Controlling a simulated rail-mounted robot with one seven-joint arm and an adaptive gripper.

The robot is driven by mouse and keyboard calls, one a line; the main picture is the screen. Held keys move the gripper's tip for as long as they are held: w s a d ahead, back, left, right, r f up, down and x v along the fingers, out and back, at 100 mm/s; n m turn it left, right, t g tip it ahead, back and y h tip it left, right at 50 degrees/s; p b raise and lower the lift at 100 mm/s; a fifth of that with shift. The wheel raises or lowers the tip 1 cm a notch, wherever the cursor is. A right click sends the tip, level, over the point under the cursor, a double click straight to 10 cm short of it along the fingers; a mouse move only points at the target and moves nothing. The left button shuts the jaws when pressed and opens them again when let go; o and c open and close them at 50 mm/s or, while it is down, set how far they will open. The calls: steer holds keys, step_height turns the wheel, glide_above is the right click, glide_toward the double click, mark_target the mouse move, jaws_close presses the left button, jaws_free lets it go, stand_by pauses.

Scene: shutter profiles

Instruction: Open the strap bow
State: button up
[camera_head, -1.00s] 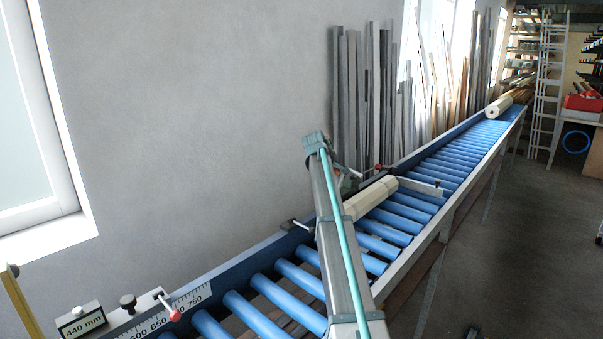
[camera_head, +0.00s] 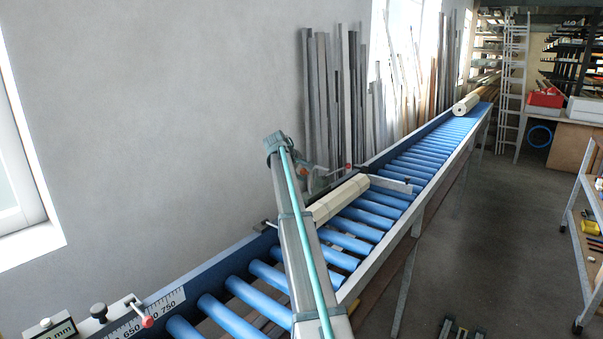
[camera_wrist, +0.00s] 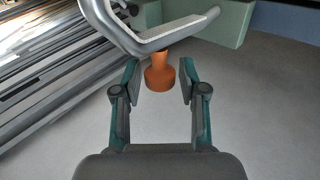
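In the wrist view a bent grey metal bar (camera_wrist: 175,37), likely the strap bow, crosses the top. An orange knob (camera_wrist: 160,75) hangs below its bend. My gripper (camera_wrist: 160,68) is open, with one finger on each side of the knob in the picture. Gaps show between the knob and both fingers. I cannot tell how deep the knob sits between them.
The conveyor's blue rollers (camera_head: 262,282) run to the back right. A pale profile bundle (camera_head: 338,200) lies on them behind my arm, and another roll (camera_head: 466,104) lies farther off. Long profiles (camera_head: 335,95) lean on the wall. A shelf cart (camera_head: 580,235) stands at the right.

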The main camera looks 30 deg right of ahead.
steer(key=shift+o, duration=0.4)
steer(key=v, duration=1.2)
steer(key=x, duration=1.2)
steer(key=shift+s+a+r, duration=0.1)
